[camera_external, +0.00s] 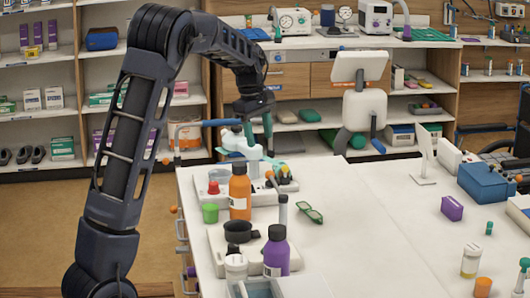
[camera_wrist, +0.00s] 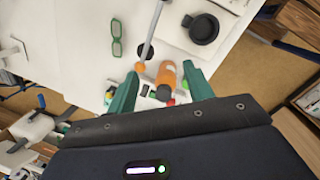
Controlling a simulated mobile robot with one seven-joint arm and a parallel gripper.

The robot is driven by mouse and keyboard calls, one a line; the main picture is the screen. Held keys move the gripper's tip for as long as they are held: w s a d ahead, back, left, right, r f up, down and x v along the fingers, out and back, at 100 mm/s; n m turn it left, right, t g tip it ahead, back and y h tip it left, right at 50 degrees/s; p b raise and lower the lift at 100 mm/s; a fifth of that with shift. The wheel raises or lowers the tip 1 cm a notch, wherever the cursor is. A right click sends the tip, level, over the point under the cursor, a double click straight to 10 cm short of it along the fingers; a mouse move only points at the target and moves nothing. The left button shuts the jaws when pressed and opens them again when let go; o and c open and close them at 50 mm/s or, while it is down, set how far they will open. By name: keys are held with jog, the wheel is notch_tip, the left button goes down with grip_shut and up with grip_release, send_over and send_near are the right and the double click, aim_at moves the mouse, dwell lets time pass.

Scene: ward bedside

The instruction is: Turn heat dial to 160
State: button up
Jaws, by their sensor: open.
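My gripper (camera_external: 259,138) hangs with open green fingers over the back of the white table, above a pale device. In the wrist view my gripper (camera_wrist: 161,78) is open and empty, with an orange bottle (camera_wrist: 167,72) showing between and beyond its fingers. A white base (camera_external: 218,248) with a black pan (camera_external: 239,232) on it stands nearer the camera, apart from my gripper; the pan (camera_wrist: 203,28) shows at the top of the wrist view. A panel with small coloured knobs (camera_external: 284,177) lies below my gripper. No numbered dial or heat reading can be made out.
The orange bottle (camera_external: 240,192), a purple bottle (camera_external: 276,252) and a green cup (camera_external: 210,213) crowd the table's left side. Green glasses (camera_external: 309,213) lie on the table (camera_external: 360,230). A white screen (camera_external: 422,155) and blue box (camera_external: 486,182) stand right. The table's middle is mostly clear.

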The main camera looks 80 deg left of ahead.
aim_at(214, 183)
jog(key=s+a+f+n, duration=0.1)
jog(key=a, duration=0.2)
jog(key=s+a+f+n, duration=0.1)
jog(key=a+f, duration=0.1)
jog(key=a, duration=0.2)
jog(key=s+a+f+n, duration=0.1)
jog(key=a+f, duration=0.1)
jog(key=a, duration=0.1)
jog(key=shift+s+a+n+g, duration=0.15)
jog(key=shift+n+g, duration=0.15)
jog(key=shift+g, duration=0.1)
jog(key=s+a+f+n+g, duration=0.1)
jog(key=s+a+f+n, duration=0.1)
jog(key=s+a+f, duration=0.3)
jog(key=s+a+f+n, duration=0.2)
jog(key=a, duration=0.5)
notch_tip(214, 183, down, 11)
jog(key=shift+w+f, duration=0.1)
jog(key=c, duration=1)
